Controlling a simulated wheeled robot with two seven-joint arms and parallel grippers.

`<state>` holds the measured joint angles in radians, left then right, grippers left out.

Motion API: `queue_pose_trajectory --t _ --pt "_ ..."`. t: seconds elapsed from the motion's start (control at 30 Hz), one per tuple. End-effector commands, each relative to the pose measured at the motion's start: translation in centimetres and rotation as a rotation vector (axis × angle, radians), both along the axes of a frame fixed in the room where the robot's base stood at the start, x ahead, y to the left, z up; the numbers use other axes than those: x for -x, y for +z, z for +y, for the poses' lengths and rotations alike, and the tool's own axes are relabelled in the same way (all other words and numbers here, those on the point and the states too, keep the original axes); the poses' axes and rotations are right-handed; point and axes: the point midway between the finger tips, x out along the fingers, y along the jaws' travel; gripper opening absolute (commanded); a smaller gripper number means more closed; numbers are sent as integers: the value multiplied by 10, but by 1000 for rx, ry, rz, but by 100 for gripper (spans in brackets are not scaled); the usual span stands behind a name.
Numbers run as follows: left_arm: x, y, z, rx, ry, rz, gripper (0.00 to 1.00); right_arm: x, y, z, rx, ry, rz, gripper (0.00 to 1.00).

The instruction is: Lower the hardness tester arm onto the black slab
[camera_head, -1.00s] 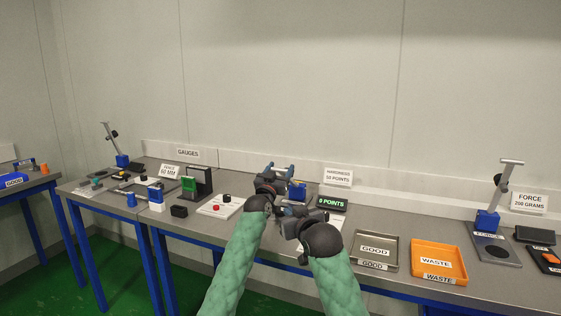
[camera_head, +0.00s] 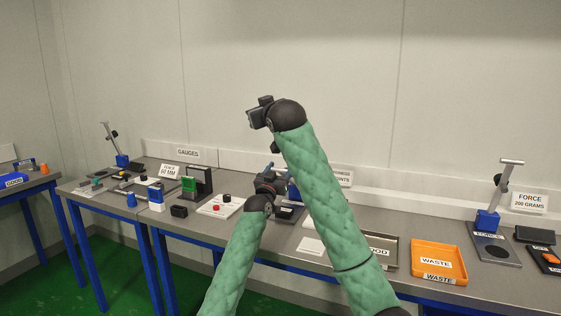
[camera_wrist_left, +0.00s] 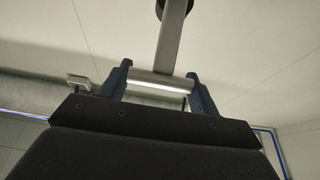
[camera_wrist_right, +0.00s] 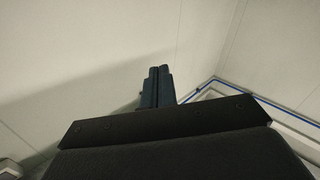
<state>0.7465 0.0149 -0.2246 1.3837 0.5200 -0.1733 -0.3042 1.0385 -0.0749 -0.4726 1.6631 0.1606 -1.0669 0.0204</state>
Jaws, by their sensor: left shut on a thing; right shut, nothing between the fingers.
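In the left wrist view, my left gripper (camera_wrist_left: 158,84) is shut on the silver crossbar of the hardness tester arm (camera_wrist_left: 170,40), whose grey post runs up from the bar. My right gripper (camera_wrist_right: 158,72) is shut and empty, raised in front of the wall. The tester's display and most of its body are hidden by my right arm.
The GOOD tray (camera_head: 385,250), partly covered by my right arm, and the orange WASTE tray (camera_head: 440,261) are to the right. A force stand (camera_head: 488,220) is further right.

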Motion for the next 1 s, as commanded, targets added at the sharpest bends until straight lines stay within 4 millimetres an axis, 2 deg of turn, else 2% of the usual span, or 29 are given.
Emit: queue_pose_trajectory --t 0.03,0.3,0.5,0.67,0.83,0.93,1.0 --pt "0 0 0 0 1 0 21 -2 15 5 7 -1 -4 0" --pt "0 0 0 1 1 0 21 -17 79 29 44 -20 13 0" --pt "0 0 0 1 1 0 21 -29 118 45 70 -48 55 0" --pt "0 0 0 1 1 0 21 -42 143 54 87 -88 112 0" --pt "0 0 0 1 1 0 21 -64 149 58 100 -156 225 0" --pt "0 0 0 1 0 0 21 -84 132 54 100 -216 329 0" --pt "0 -1 0 1 0 0 21 -99 108 49 98 -262 414 0"
